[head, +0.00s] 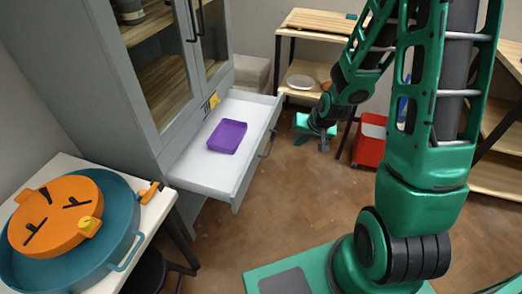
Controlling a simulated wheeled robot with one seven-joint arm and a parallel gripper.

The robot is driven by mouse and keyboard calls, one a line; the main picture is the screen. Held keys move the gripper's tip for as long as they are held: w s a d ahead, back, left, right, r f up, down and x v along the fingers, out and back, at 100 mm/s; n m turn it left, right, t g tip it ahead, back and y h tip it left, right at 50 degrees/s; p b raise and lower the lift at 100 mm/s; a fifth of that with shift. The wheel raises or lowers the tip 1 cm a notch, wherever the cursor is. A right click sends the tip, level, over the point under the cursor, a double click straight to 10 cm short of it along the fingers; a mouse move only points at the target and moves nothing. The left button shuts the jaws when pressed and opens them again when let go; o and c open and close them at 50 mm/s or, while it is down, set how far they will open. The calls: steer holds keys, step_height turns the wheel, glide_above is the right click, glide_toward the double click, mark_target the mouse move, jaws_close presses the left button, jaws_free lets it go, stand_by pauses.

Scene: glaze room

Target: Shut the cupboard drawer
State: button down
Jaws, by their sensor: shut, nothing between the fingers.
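The cupboard (150,75) is grey with glass doors and stands at the upper left in the head view. Its white-lined drawer (195,165) is pulled well out toward the right, with a dark handle (269,143) on its front. A purple tray (227,136) lies inside the drawer. My gripper (324,146) is at the end of my green arm, to the right of the drawer front and apart from it. Its fingers are shut with nothing seen between them, though they look small here.
A white table (160,206) at the lower left bears a teal tray (125,235) with an orange lidded pan (75,210). A wooden shelf unit (315,22) and a red bin (369,143) stand behind my arm. Brown floor (265,215) is clear before the drawer.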

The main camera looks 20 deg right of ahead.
steer(key=w+a+f+m+t+y, duration=0.1)
steer(key=w+a+f+t, duration=0.1)
steer(key=w+a+f, duration=0.25)
glide_toward(257, 151)
steer(key=d+x, duration=0.1)
steer(key=x, duration=0.4)
steer(key=shift+w+a+f, duration=0.1)
steer(key=shift+w+a, duration=0.05)
steer(key=shift+a, duration=0.1)
steer(key=shift+w, duration=0.1)
stand_by(0.3)
